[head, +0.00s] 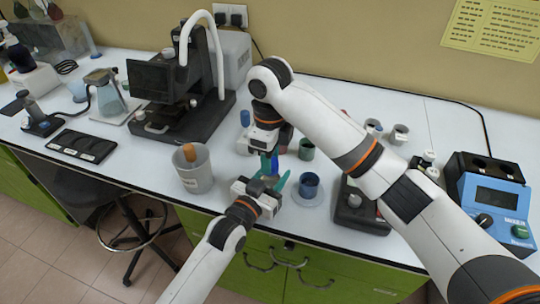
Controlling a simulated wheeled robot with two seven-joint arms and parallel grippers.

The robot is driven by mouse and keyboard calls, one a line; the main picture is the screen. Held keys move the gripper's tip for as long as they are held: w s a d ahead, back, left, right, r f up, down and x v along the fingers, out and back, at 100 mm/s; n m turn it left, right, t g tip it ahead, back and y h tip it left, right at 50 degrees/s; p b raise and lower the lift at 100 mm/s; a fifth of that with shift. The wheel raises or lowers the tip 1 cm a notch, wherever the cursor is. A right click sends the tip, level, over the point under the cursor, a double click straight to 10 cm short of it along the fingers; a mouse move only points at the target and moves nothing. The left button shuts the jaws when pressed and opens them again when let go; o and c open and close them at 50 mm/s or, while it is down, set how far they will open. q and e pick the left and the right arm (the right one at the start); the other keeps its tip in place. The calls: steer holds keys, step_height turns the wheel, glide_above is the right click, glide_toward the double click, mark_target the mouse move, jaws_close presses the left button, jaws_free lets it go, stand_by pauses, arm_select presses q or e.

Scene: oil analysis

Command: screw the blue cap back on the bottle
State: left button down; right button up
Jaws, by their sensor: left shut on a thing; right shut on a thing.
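My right gripper (269,153) reaches down from above, near the front middle of the table, and is shut on a small blue piece (275,161) that looks like the blue cap. My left gripper (270,182), with teal fingers, is just below it and is shut on what looks like the bottle (266,166). The bottle is small and mostly hidden by both grippers. The two grippers are nearly in line, one above the other. I cannot tell whether the cap touches the bottle's neck.
A grey bin (194,172) stands to the left. A blue cup (309,186) on a pale dish and a dark green cup (306,149) stand close on the right. A black device (362,213) and a blue instrument (496,200) are farther right. The white table's (140,170) front edge is near.

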steer(key=o, duration=0.9)
steer(key=shift+r, duration=0.1)
steer(key=shift+r, duration=2.15)
steer(key=shift+c, duration=0.3)
